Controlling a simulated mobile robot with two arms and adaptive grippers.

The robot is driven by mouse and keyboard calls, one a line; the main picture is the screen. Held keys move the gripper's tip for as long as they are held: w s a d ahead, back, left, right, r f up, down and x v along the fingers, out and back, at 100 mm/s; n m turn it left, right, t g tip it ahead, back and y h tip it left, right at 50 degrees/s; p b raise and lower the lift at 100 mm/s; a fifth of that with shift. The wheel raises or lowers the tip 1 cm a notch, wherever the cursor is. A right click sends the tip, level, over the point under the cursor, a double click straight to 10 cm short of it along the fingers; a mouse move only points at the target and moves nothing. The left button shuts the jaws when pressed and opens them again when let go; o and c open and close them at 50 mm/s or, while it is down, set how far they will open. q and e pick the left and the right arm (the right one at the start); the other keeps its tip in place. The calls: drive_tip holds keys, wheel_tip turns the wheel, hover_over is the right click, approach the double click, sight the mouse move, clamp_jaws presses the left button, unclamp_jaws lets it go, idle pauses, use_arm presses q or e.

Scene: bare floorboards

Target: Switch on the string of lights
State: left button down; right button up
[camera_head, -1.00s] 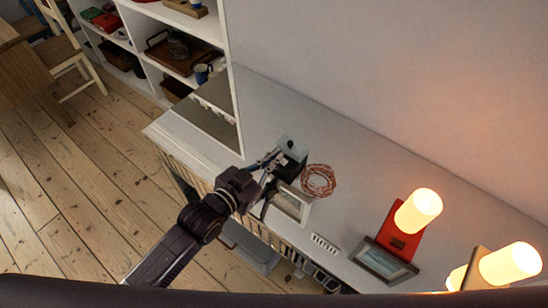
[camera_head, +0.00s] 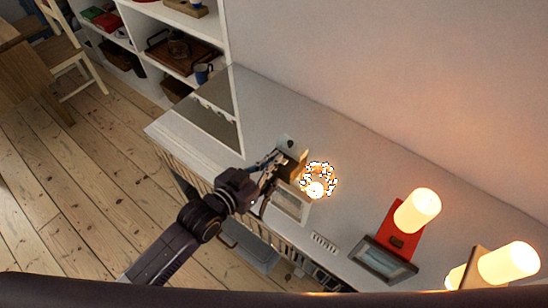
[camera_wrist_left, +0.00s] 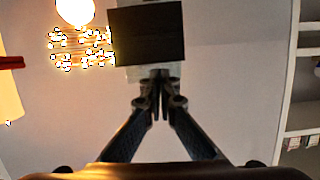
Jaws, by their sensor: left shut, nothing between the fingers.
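The string of lights (camera_head: 318,179) is a coil on the white cabinet top, glowing with many bright points. It also glows in the left wrist view (camera_wrist_left: 82,48), at upper left. A small dark box (camera_head: 291,160) stands just left of the coil; in the left wrist view a dark block (camera_wrist_left: 147,36) is straight ahead of the fingertips. My left gripper (camera_head: 276,161) is shut and empty, its tips at the box. I cannot tell whether they touch it. In the left wrist view the fingers (camera_wrist_left: 158,88) meet at their tips. My right gripper is out of view.
A picture frame (camera_head: 290,203) sits close in front of the coil, by my left gripper. Lit lamps (camera_head: 418,211) and another frame (camera_head: 383,262) stand to the right. A mirror-like panel (camera_head: 212,112) lies to the left. Shelves (camera_head: 185,45) rise behind; floorboards (camera_head: 60,190) are open at left.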

use_arm(q)
drive_tip(key=r+p, duration=0.1)
drive_tip(key=r, duration=0.1)
drive_tip(key=r+p, duration=0.1)
drive_tip(key=p, duration=0.1)
drive_tip(key=shift+w+a+r, duration=0.15)
drive_tip(key=shift+w+r, duration=0.05)
drive_tip(key=shift+r, duration=0.2)
drive_tip(key=b+v, duration=0.1)
drive_tip(key=v, duration=0.9)
drive_tip(key=shift+a, duration=0.2)
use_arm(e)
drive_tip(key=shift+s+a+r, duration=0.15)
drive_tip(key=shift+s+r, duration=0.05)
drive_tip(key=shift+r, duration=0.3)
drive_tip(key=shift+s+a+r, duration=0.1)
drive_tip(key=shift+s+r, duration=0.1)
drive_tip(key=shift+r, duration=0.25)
use_arm(q)
drive_tip(key=shift+f, duration=0.1)
